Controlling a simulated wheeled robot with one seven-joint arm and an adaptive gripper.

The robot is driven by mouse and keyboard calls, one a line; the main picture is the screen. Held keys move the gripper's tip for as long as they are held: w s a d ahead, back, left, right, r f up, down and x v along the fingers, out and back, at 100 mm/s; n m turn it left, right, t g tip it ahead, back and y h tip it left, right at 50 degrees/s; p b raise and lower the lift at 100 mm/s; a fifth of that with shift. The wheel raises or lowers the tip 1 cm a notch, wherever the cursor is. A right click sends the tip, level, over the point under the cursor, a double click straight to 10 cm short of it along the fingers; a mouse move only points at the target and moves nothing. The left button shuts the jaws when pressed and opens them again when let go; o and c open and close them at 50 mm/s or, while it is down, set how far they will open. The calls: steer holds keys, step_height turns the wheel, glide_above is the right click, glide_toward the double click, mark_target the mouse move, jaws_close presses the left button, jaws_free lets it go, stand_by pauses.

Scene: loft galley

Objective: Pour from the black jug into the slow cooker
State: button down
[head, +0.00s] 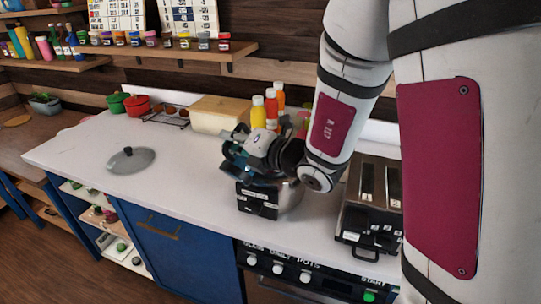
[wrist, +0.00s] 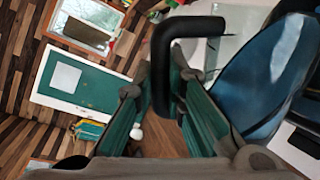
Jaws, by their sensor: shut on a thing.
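The slow cooker (head: 290,197) stands on the white counter, a silver pot with a black control panel on its front. Its top is largely hidden by my gripper. My gripper (head: 238,152) is over the cooker's left side in the head view. It is shut on the black handle of the jug (wrist: 160,75), which shows between the teal fingers in the wrist view (wrist: 163,88). A large blue surface beside the handle seems to be the jug's body. In the head view the jug is hard to separate from the gripper, and its spout and any flow cannot be made out.
A glass lid (head: 131,160) lies on the counter at left, with clear counter between it and the cooker. A toaster (head: 371,215) stands at right. Sauce bottles (head: 258,112) and a cream box (head: 221,115) are behind. Red and green pots (head: 136,105) stand at the back left.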

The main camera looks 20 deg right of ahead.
mark_target(242, 127)
steer(key=shift+w+d+r+m, duration=0.15)
steer(key=shift+w+d+m, duration=0.15)
steer(key=shift+m, duration=0.1)
stand_by(0.5)
steer(key=shift+w+d+r+m+p, duration=0.45)
steer(key=shift+d+r+m+p, duration=0.25)
steer(key=shift+r, duration=0.1)
stand_by(0.9)
steer(key=shift+g, duration=0.3)
steer(key=shift+w+d, duration=0.2)
steer(key=shift+w, duration=0.05)
steer(key=shift+w+d+m, duration=0.35)
steer(key=shift+d+m, duration=0.05)
steer(key=shift+d, duration=0.05)
steer(key=shift+w+d+m+y+b, duration=0.35)
steer(key=shift+w+d+y, duration=0.1)
steer(key=shift+d, duration=0.1)
steer(key=shift+w+d+r+m, duration=0.15)
steer(key=shift+w+d+m, duration=0.1)
steer(key=shift+d, duration=0.05)
steer(key=shift+w+d+r+g, duration=0.15)
steer(key=shift+w+d+g, duration=0.05)
steer(key=shift+d+g, duration=0.1)
